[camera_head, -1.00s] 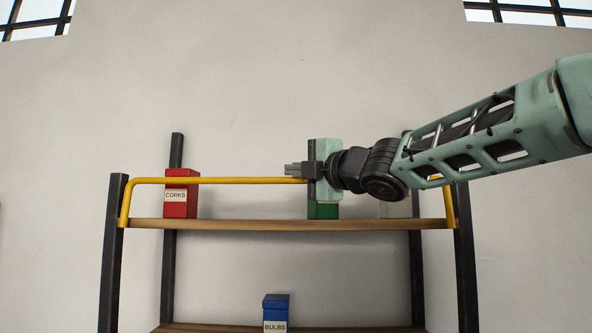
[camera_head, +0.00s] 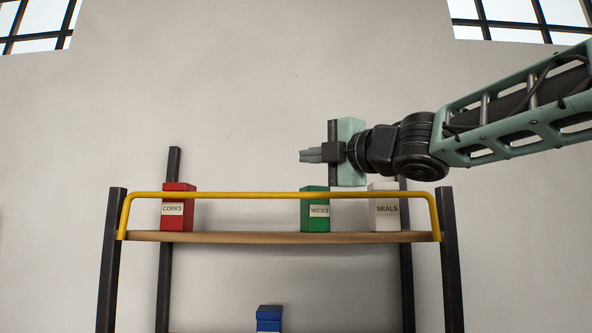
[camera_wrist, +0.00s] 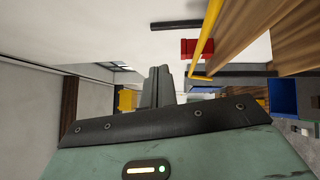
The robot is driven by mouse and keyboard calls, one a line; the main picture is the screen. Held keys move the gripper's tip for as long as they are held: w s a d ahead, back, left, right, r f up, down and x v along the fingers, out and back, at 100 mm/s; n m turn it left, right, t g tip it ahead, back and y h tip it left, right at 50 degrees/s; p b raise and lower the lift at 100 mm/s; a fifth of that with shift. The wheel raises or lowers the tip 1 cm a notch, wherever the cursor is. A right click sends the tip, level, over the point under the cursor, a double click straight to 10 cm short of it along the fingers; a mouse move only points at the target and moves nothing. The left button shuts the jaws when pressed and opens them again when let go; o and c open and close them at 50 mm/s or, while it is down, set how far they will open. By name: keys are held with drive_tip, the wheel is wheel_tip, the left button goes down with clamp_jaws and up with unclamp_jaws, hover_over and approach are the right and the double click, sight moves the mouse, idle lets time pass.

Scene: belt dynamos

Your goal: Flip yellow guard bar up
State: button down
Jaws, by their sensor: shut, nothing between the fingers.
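The yellow guard bar (camera_head: 250,195) runs across the front of the upper shelf (camera_head: 280,237), its two ends bent down to the shelf's front corners. It stands raised above the shelf board, in front of the boxes. In the wrist view the bar (camera_wrist: 207,35) slants down from the top. My gripper (camera_head: 311,155) is shut and empty, above the bar and near the green box, with its fingers pointing left. It is apart from the bar in the head view. The shut fingers also show in the wrist view (camera_wrist: 157,87).
On the upper shelf stand a red CORKS box (camera_head: 178,200), a green WICKS box (camera_head: 315,218) and a white SEALS box (camera_head: 386,212). A blue box (camera_head: 269,318) stands lower down. Dark posts (camera_head: 451,260) frame the shelf. The wall above is clear.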

drive_tip(key=shift+s+d+r, duration=0.25)
drive_tip(key=shift+s+d, duration=0.2)
drive_tip(key=shift+d, duration=0.1)
drive_tip(key=shift+s+d+r, duration=0.2)
drive_tip(key=shift+s+d, duration=0.25)
drive_tip(key=shift+d, duration=0.1)
drive_tip(key=s+f+m+g+h+b, duration=0.3)
drive_tip(key=f+m, duration=0.4)
drive_tip(key=f, duration=1.1)
drive_tip(key=s+f+m+g+h+b, duration=0.15)
drive_tip(key=f+m+h+b, duration=0.35)
drive_tip(key=f, duration=1.3)
drive_tip(key=s+d+f+m+g+h+b, duration=0.1)
drive_tip(key=s+d+f+m+g, duration=0.1)
drive_tip(key=s+f, duration=0.6)
drive_tip(key=s+d+f+m+g+h+b, duration=0.1)
drive_tip(key=s+d+f+m+g+h, duration=0.1)
drive_tip(key=s+f, duration=0.7)
drive_tip(key=s+d+f+m+g+h+b, duration=0.2)
drive_tip(key=s+d+f+m+g, duration=0.2)
drive_tip(key=s+f, duration=0.5)
drive_tip(key=shift+f+g, duration=0.65)
drive_tip(key=shift+g, duration=0.1)
